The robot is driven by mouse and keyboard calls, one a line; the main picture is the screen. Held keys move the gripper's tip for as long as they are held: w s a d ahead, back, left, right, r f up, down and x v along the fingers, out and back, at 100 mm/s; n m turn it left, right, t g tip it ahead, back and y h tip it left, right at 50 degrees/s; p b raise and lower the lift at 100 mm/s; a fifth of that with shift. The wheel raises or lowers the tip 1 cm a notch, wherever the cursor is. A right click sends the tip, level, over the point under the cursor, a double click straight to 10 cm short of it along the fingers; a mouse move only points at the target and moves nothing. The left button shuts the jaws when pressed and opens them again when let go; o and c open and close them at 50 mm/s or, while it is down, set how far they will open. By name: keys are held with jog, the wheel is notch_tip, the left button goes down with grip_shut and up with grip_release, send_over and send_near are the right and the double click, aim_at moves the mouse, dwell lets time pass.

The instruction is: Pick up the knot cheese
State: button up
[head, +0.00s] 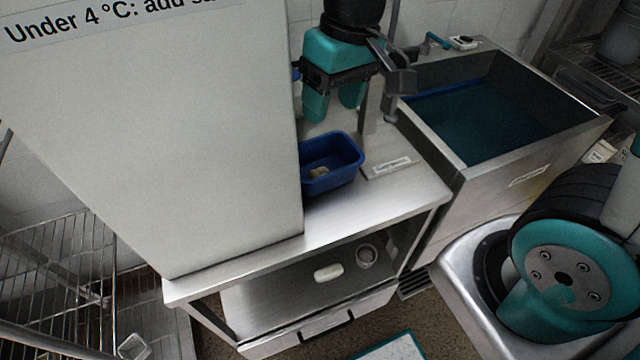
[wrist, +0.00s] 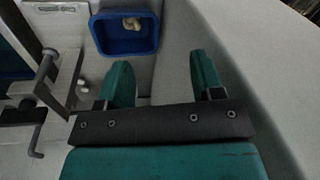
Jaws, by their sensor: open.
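The knot cheese (head: 319,172) is a small pale, cream-coloured piece lying inside a blue basket (head: 345,181) on the steel table. In the wrist view the knot cheese (wrist: 131,23) sits near the far wall of the blue basket (wrist: 122,49). My gripper (head: 333,106) is above the table, behind and above the basket in the head view, with its teal fingers pointing down. In the wrist view my gripper (wrist: 160,80) is open and empty, its fingers apart, with the basket beyond the fingertips.
A tall pale box (head: 160,120) stands left of the basket, close to it. A steel sink (head: 490,110) with dark liquid is at the right. A small labelled plate (head: 390,167) lies right of the basket. The table front (head: 370,215) is clear.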

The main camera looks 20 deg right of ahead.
jog(key=m+h+b, duration=0.2)
send_over(321, 171)
notch_tip(321, 171, down, 9)
jog(key=f+p, duration=0.1)
jog(key=f, duration=0.4)
jog(key=f+p, duration=0.1)
jog(key=f, duration=0.5)
jog(key=shift+s+d+f, duration=0.15)
jog(key=shift+d+f, duration=0.05)
jog(key=shift+a+f+p, duration=0.2)
jog(key=shift+f+p, duration=0.8)
jog(key=shift+f, duration=1.8)
jog(key=shift+c, duration=0.4)
jog(key=c, duration=0.6)
